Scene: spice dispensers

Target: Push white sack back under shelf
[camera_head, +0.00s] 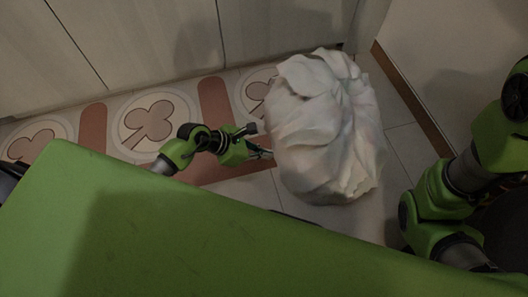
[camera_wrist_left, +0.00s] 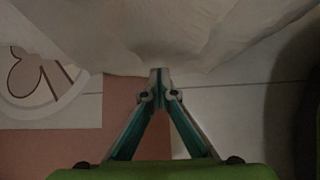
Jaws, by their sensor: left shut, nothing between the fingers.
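The white sack (camera_head: 325,125) is a bulky, crumpled bag standing on the floor in the centre right of the head view, close to the cabinet fronts. My left gripper (camera_head: 268,154) is at the sack's lower left side, its tips at or very near the surface. In the left wrist view the gripper (camera_wrist_left: 159,74) is shut and empty, fingertips together against or just short of the sack (camera_wrist_left: 150,35), which fills the top. I cannot tell whether they touch. My right arm shows at the right edge of the head view, but its gripper is not visible. No open shelf is clearly seen.
Pale cabinet fronts (camera_head: 140,40) run along the back. A patterned mat (camera_head: 155,121) with clover shapes lies left of the sack. A wall (camera_head: 455,65) with a brown baseboard stands at the right. Tiled floor shows around the sack's right side.

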